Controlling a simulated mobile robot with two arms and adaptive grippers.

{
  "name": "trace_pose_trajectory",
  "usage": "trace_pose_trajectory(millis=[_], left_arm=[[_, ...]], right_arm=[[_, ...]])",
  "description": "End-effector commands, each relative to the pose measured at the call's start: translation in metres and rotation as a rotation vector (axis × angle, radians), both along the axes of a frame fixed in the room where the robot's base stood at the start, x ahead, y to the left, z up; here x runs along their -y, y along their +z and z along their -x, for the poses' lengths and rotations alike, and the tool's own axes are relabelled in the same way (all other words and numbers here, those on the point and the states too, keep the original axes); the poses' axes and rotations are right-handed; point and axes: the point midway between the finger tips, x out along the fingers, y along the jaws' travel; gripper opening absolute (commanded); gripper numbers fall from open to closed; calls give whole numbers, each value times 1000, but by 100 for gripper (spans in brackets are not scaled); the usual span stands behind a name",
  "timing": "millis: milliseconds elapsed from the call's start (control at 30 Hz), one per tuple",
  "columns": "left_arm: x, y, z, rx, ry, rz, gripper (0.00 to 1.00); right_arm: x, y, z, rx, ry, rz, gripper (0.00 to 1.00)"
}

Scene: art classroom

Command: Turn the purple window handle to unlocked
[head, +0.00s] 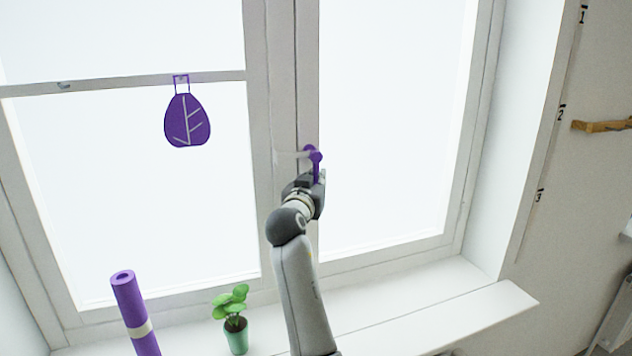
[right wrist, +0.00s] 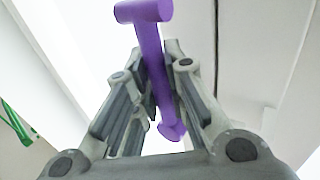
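The purple window handle (head: 314,161) is on the middle frame of the window, with its lever pointing down from the pivot. My right gripper (head: 318,182) reaches up to the lower part of the lever. In the right wrist view, the purple handle (right wrist: 152,50) runs between the two fingers of my right gripper (right wrist: 156,62), which lean inward and close in on both sides of the bar. The free end of the lever shows inside the gripper, near the palm. My left gripper is not in view.
A purple leaf ornament (head: 187,121) hangs from a bar on the left pane. A purple roll (head: 129,305) and a potted plant (head: 236,334) stand by the sill (head: 440,310), left of my right arm. The sill right of the arm is clear. A wooden peg (head: 600,126) is on the right wall.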

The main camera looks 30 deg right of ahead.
Motion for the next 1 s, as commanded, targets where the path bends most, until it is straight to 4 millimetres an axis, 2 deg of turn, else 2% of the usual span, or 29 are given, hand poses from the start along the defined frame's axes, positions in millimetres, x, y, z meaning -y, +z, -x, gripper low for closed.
trace_pose_trajectory(millis=[533,767,1000], left_arm=[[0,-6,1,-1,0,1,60],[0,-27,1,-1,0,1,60],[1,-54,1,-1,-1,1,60]], right_arm=[[2,-2,0,-8,0,29,0],[9,-5,2,-34,-1,146,0],[21,-2,5,-82,-1,349,0]])
